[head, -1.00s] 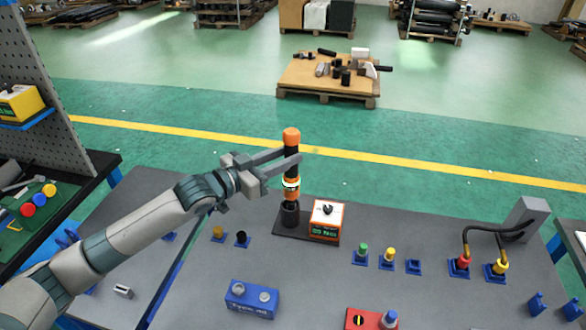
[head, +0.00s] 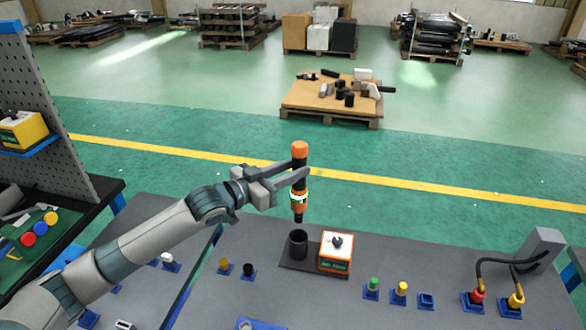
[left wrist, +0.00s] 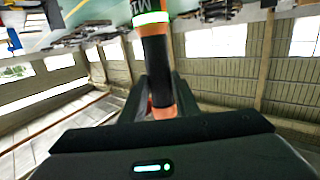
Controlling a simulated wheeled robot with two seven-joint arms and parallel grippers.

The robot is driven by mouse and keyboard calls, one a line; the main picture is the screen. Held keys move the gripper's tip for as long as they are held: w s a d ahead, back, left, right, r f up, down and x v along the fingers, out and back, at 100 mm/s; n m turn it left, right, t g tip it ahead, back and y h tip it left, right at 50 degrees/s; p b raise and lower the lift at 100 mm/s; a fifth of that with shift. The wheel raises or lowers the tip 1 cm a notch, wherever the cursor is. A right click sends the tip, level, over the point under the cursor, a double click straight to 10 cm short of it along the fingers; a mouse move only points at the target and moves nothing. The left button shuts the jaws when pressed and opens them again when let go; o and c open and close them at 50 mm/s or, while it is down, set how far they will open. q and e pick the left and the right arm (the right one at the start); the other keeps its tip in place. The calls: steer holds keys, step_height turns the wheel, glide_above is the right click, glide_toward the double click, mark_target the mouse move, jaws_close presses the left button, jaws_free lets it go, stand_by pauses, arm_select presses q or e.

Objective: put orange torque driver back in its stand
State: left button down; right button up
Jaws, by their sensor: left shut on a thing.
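The orange torque driver (head: 299,180), black with an orange top and an orange band, hangs upright. My left gripper (head: 300,172) is shut on its black upper shaft. The stand is a dark base plate (head: 290,265) with a black round cup (head: 298,245), whose mouth looks empty. The driver's dark tip shows just above the cup, apart from it, and roughly in line with it in the head view. In the left wrist view the driver (left wrist: 158,70) runs between the fingers. My right gripper is not in view.
An orange-and-white box (head: 337,252) with a black knob sits beside the cup. Green and yellow plugs (head: 402,288) stand in blue holders to the right. A grey bracket with cables (head: 540,255) is farther right. The grey bench top between them is clear.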

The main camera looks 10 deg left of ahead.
mark_target(294, 185)
arm_select(q)
steer(key=shift+f+b, duration=0.75)
steer(key=shift+f, duration=0.25)
steer(key=shift+f+b, duration=0.5)
steer(key=shift+f, duration=0.35)
steer(key=shift+f+b, duration=0.4)
steer(key=shift+f, duration=0.4)
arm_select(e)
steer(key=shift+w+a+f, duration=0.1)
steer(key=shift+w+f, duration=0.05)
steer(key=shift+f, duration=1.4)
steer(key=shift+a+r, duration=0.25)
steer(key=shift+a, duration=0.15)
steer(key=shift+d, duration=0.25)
